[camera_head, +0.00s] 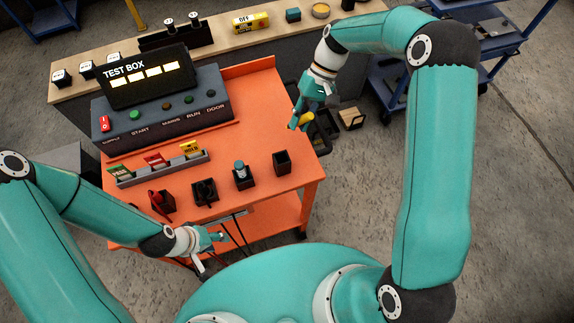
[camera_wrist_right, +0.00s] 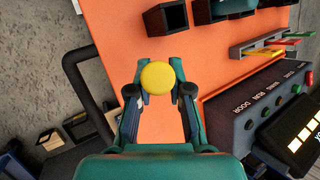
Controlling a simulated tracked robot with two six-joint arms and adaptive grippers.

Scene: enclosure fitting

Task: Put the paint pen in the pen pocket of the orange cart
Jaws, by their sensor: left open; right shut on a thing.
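The paint pen (camera_wrist_right: 157,76), seen end-on as a round yellow end, is between the fingers of my right gripper (camera_wrist_right: 161,92), which is shut on it. In the head view its yellow part (camera_head: 306,119) shows beside my right gripper (camera_head: 299,115), over the right side of the orange cart (camera_head: 257,112). A black, open-topped, empty-looking pocket (camera_head: 282,162) stands at the cart top's right; I take it as the pen pocket. It also shows at the top of the right wrist view (camera_wrist_right: 165,17). My left gripper (camera_head: 221,237) is open and empty near the cart's front edge.
Other black pockets hold a teal-topped item (camera_head: 240,171), a dark tool (camera_head: 204,190) and a red-handled tool (camera_head: 160,201). A tag rack (camera_head: 165,168) and the test box (camera_head: 165,108) stand behind them. The cart's black handle (camera_wrist_right: 88,90) is beside my right gripper.

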